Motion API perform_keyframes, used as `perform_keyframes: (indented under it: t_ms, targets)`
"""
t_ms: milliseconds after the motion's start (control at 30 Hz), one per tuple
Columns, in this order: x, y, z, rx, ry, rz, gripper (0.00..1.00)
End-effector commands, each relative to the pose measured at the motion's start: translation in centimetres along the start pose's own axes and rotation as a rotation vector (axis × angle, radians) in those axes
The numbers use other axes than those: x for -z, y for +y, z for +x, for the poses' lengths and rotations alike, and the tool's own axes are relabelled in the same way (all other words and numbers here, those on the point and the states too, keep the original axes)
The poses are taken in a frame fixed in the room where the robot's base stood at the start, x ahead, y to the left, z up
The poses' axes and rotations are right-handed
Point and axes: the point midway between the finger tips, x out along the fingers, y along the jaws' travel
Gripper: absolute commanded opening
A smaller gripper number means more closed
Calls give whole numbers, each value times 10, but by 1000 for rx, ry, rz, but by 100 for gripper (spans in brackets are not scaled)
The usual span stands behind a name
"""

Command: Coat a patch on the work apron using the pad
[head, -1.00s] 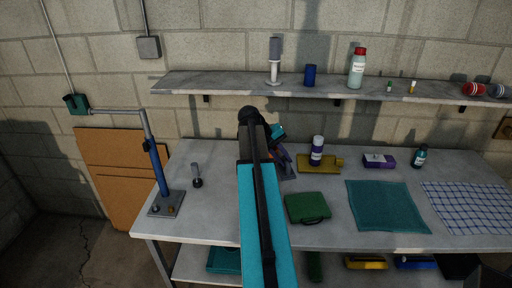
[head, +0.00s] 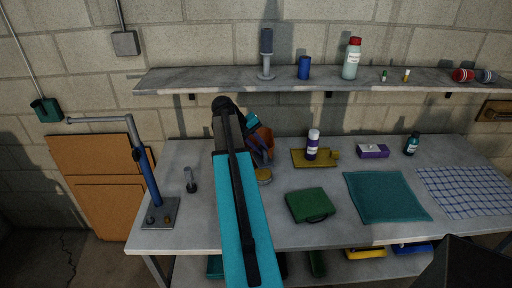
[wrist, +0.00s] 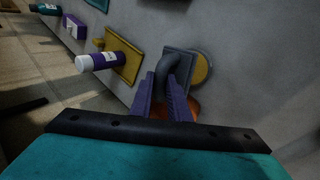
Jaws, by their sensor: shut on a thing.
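My gripper (head: 259,152) is at the back left of the workbench, its purple fingers partly hidden by my arm in the head view. In the wrist view my gripper (wrist: 164,84) is shut on the curved grey handle of a flat grey pad (wrist: 180,65). A round yellow disc (wrist: 203,68) lies behind the pad; it also shows on the bench in the head view (head: 264,176). Whether the pad touches the disc or bench I cannot tell. A teal cloth (head: 387,195), possibly the work apron, lies flat at the right of the bench.
A yellow tray (head: 312,162) with a purple-labelled bottle (head: 312,145), a purple box (head: 373,151) and a teal bottle (head: 411,144) stand at the back. A blue-post stand (head: 148,180) is left. A shelf (head: 210,80) runs above.

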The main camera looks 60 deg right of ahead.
Motion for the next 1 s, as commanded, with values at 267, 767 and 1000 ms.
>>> perform_keyframes:
  t_ms: [267, 767, 1000]
  targets:
    - [1, -3, -1, 0, 2, -3, 0]
    - [1, -18, 20, 0, 3, -5, 0]
    - [1, -29, 36, 0, 3, -6, 0]
